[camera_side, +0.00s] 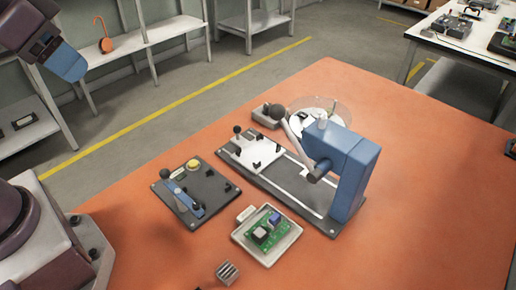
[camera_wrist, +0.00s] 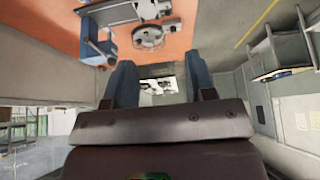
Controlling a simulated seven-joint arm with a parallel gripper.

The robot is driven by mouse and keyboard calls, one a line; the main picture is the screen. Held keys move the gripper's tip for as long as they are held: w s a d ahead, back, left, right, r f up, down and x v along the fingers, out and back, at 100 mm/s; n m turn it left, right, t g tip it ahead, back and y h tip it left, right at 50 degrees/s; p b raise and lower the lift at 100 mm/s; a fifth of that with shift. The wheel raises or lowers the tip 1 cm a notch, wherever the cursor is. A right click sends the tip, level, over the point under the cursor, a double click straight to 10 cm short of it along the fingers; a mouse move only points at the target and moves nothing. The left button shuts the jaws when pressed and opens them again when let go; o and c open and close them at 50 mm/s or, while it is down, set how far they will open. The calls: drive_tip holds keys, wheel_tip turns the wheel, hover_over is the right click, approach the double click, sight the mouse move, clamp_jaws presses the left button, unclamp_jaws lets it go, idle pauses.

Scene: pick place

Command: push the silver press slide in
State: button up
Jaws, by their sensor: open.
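The silver press slide (camera_side: 250,157) is a pale plate with a black knob at its left end and small dark blocks on it. It lies at the left end of a dark base with light rails, out to the left of the press head. The blue press (camera_side: 348,170) stands at the right end of the rails, with a grey lever. It also shows at the top of the wrist view (camera_wrist: 97,45). My gripper (camera_side: 70,68) is high at the upper left, far from the slide. In the wrist view its blue fingers (camera_wrist: 161,78) are apart with nothing held.
On the orange table (camera_side: 420,200) are a dark fixture with a blue lever (camera_side: 190,200), a tray (camera_side: 288,245) with a green circuit board (camera_side: 268,232), a clear disc (camera_side: 335,112) behind the press, and a small ribbed block (camera_side: 228,272). The right of the table is clear.

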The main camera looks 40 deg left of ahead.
drive_tip(key=m+g+h, duration=0.1)
drive_tip(key=m+g, duration=0.3)
drive_tip(key=m, duration=2.1)
hover_over(252, 143)
drive_tip(key=s+a, duration=0.4)
drive_tip(key=a, duration=0.1)
wheel_tip(252, 143, down, 19)
drive_tip(key=f, duration=0.4)
drive_tip(key=w+f, duration=0.1)
drive_tip(key=f, duration=0.3)
drive_tip(key=w+d+f, duration=0.1)
drive_tip(key=f, duration=0.3)
drive_tip(key=shift+w, duration=0.15)
drive_tip(key=shift+r, duration=0.1)
clamp_jaws()
